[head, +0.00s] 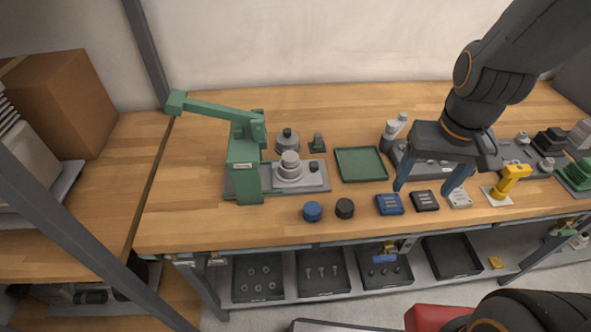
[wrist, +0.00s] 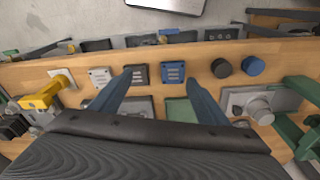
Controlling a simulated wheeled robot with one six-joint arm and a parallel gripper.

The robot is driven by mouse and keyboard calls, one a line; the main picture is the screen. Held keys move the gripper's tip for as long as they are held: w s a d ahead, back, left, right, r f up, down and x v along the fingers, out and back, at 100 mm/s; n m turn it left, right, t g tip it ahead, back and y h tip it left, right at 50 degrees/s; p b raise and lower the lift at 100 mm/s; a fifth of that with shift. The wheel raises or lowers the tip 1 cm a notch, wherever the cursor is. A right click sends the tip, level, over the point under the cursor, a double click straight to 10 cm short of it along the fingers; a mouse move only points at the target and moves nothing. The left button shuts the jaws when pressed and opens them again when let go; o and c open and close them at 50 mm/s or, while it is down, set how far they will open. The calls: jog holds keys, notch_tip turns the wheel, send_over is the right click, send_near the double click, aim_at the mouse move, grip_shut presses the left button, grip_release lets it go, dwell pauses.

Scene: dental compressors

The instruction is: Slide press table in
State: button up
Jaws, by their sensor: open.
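The green press (head: 244,165) stands at the left of the workbench, with its lever arm raised to the left. Its grey press table (head: 316,181) is a flat plate at the press base, reaching out to the right. A round grey stepped part (head: 289,167) and a small dark piece sit on the plate. In the wrist view the press table (wrist: 284,100) shows at the right edge, next to green press parts. My gripper (head: 423,191) is open and empty above the bench, well right of the press. Its blue fingers also show in the wrist view (wrist: 160,68).
A green tray (head: 361,164) lies between press and gripper. Blue (head: 312,211) and black (head: 345,208) round caps and several small blocks line the front. A yellow tool (head: 509,182) stands at right. Bins (head: 258,277) sit below. Bare wood lies left of the press.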

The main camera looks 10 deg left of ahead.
aim_at(320, 171)
dwell(0.3)
